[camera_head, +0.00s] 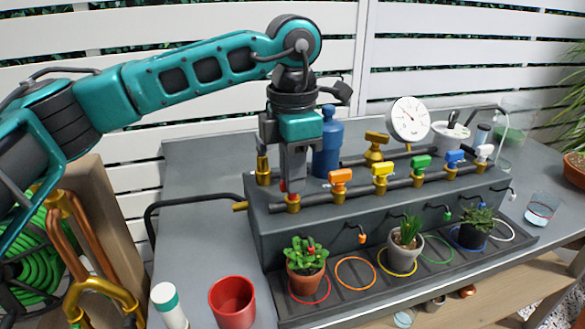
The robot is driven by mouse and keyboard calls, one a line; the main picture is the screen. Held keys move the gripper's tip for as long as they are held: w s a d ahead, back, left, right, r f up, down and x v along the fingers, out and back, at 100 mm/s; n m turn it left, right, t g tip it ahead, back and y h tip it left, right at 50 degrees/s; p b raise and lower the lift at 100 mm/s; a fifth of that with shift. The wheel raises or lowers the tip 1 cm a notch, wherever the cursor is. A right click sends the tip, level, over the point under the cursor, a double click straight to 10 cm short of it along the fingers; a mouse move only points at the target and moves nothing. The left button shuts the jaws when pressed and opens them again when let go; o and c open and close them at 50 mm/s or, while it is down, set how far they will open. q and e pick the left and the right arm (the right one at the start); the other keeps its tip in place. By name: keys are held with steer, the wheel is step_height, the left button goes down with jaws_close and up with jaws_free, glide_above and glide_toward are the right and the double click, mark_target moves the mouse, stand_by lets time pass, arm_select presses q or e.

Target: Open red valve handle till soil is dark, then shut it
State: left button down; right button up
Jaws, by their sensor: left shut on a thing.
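My left gripper (292,188) points down and is shut on the red valve handle (283,186) at the left end of the pipe row. The fingers hide most of the handle, so its angle cannot be told. The brass valve body (292,203) shows just below the fingers. Below it, a terracotta pot (306,284) with a leafy green plant (304,254) stands in the red ring (325,292). The leaves hide the soil, so its shade cannot be told. No water stream is clearly visible there. My right gripper is out of view.
Orange (341,176), yellow (382,168), green (421,163), blue and white handles continue rightward along the pipe. A blue bottle (327,150) and a gauge (409,120) stand behind. A red cup (232,300) and white bottle (169,305) stand at front left.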

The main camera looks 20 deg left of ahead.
arm_select(q)
steer(key=shift+m, duration=0.5)
steer(key=c, duration=1.1)
jaws_free()
steer(key=shift+c, duration=0.2)
steer(key=shift+r, duration=0.1)
step_height(320, 180, up, 13)
steer(key=p, duration=0.2)
